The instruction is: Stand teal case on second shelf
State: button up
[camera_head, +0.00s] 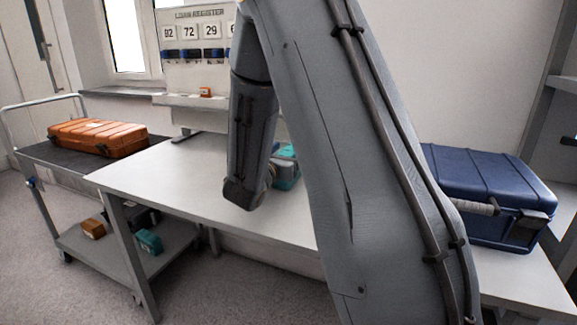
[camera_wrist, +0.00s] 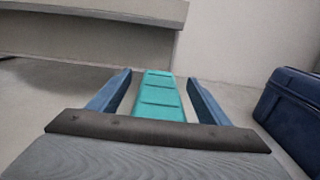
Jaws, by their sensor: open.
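The teal case (camera_head: 287,171) stands on the grey workbench (camera_head: 170,175), partly hidden behind my arm in the head view. In the wrist view the teal case (camera_wrist: 158,97) shows a ribbed face between the two blue fingers of my gripper (camera_wrist: 159,78). My gripper is open, with a gap visible on each side of the case; whether a finger touches it I cannot tell. My arm hides the gripper in the head view. A shelf rack (camera_head: 563,82) shows only partly at the right edge; which level is the second shelf is unclear.
A large blue case (camera_head: 490,180) sits on the bench at right; it also shows in the wrist view (camera_wrist: 290,112). A cart at left holds an orange case (camera_head: 98,137), with another teal item (camera_head: 149,242) on its lower deck. A board (camera_head: 197,75) stands behind the bench.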

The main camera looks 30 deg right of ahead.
jog(key=c, duration=1.6)
jog(key=shift+r, duration=0.15)
jog(key=shift+c, duration=0.2)
